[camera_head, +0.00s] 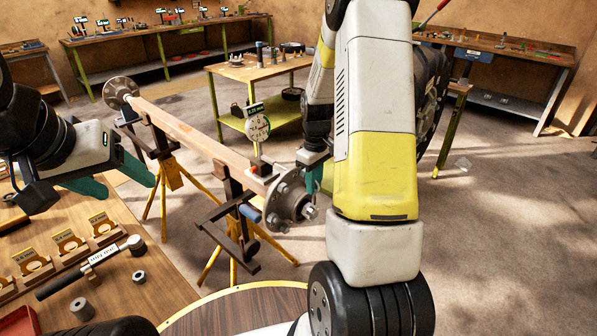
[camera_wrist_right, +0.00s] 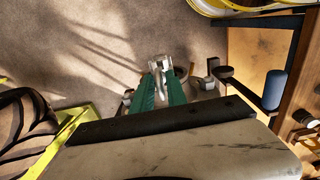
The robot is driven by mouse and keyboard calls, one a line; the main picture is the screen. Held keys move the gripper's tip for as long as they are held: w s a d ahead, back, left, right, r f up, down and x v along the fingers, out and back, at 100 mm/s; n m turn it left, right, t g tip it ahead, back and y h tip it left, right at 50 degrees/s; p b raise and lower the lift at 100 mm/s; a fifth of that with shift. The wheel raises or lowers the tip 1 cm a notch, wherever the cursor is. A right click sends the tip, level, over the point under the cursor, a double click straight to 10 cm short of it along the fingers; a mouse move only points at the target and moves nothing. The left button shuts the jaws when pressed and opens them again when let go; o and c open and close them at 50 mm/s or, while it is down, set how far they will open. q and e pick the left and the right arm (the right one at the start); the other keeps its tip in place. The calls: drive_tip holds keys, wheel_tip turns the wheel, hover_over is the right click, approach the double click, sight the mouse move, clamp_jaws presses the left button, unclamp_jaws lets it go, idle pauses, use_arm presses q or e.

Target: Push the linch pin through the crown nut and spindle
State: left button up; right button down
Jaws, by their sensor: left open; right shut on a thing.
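The axle beam (camera_head: 195,140) lies across yellow stands, with a round studded hub (camera_head: 281,200) at its near end. The spindle end with its nut (camera_head: 310,211) sticks out from the hub's middle. My right gripper (camera_head: 315,178) is just above this spindle end, pointing down. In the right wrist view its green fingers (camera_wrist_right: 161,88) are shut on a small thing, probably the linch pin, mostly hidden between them. Bright metal (camera_wrist_right: 159,63) shows at the fingertips. I cannot tell whether the pin touches the nut. My left gripper (camera_head: 130,188) is open and empty above the bench's edge.
A dial gauge (camera_head: 257,128) stands near the beam. A table (camera_head: 262,70) with parts is behind.

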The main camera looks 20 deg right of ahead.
sight(313, 197)
drive_tip(key=shift+f, duration=2.85)
drive_tip(key=c, duration=1.3)
unclamp_jaws()
drive_tip(key=shift+o, duration=0.2)
wheel_tip(313, 197, up, 7)
drive_tip(key=shift+w, duration=0.1)
drive_tip(key=shift+r, duration=0.4)
